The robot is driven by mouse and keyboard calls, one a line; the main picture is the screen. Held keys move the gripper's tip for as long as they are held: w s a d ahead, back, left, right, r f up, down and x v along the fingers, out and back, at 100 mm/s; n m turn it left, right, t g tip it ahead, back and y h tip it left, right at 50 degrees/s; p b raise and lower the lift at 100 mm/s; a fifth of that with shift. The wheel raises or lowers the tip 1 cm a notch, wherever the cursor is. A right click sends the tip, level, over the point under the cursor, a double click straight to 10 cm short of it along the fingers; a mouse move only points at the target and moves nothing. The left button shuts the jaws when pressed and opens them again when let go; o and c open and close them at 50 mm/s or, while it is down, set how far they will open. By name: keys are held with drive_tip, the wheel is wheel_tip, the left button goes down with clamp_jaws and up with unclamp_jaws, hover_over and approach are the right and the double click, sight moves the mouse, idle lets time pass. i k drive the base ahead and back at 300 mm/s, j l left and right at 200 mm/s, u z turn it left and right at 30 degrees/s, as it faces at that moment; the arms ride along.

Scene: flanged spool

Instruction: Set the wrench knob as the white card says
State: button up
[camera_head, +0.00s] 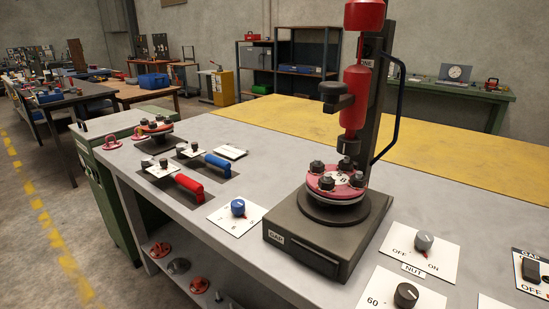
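My gripper is not in view. Three round knobs stand on white plates on the grey bench. A black knob (406,295) has "60" printed to its left; its plate is cut off by the bottom edge. A grey knob (424,241) sits on a plate marked OFF and ON, with a NUT label below. A blue knob (238,207) sits on a plate with small marks, too small to read. No label says which is the wrench knob. A small white card (231,151) lies farther back; its text is unreadable here.
A red spindle tool (355,95) stands over a pink flanged spool (336,183) on a dark base marked GAP (318,245). Red (189,186) and blue (217,160) handled tools lie left. A black switch (531,268) marked GAP is at the right edge.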

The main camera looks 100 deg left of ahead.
sight(164, 162)
drive_tip(key=k+l+u, duration=0.15)
drive_tip(key=u, duration=2.9)
drive_tip(key=i+l, duration=0.75)
drive_tip(key=i, duration=0.05)
